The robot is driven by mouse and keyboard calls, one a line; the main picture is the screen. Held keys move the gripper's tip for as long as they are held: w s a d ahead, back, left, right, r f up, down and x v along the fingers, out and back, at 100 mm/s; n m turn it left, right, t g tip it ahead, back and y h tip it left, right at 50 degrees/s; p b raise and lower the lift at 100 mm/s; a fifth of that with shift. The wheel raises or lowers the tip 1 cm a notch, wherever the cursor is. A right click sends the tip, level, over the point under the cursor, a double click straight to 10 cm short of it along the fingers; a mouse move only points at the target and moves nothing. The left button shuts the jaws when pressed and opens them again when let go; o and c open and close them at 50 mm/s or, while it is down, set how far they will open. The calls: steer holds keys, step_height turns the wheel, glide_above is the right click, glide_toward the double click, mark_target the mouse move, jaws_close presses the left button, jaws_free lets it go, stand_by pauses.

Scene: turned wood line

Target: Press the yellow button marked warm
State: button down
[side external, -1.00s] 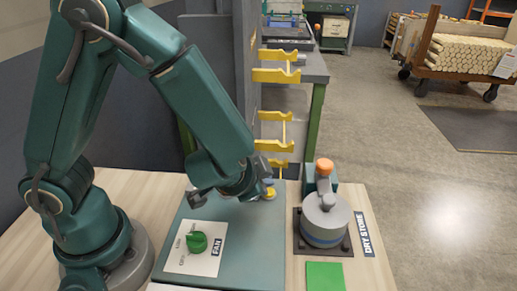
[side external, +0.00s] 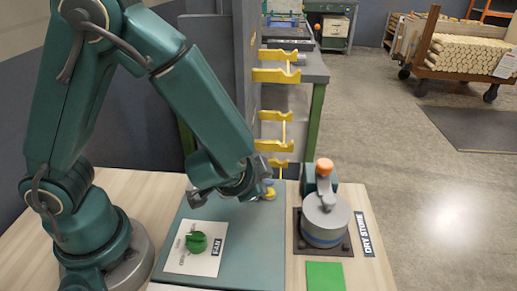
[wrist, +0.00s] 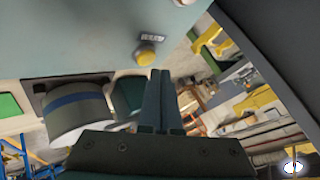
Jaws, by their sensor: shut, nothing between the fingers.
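The yellow button (wrist: 146,57) sits on the pale grey-green panel in the wrist view, beside a small label (wrist: 152,38) too blurred to read. My gripper (wrist: 160,73) is shut and empty, its fingertips just below and right of the button in that view. I cannot tell whether they touch it. In the side view, my gripper (side external: 262,188) is low over the far part of the panel (side external: 245,245). A bit of yellow (side external: 270,194) shows beside the fingers, which partly hide that spot.
A green fan knob (side external: 197,242) on a white plate is on the panel's near part. A grey round canister (side external: 325,222) with an orange-topped lever stands to the right, by a DRY STORE label (side external: 365,233) and a green square (side external: 325,276). Yellow brackets (side external: 276,75) rise behind.

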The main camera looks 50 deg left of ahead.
steer(key=shift+f, duration=0.2)
steer(key=shift+f, duration=0.25)
steer(key=shift+f, duration=0.35)
stand_by(0.9)
steer(key=shift+r, duration=0.8)
steer(key=shift+r, duration=2.5)
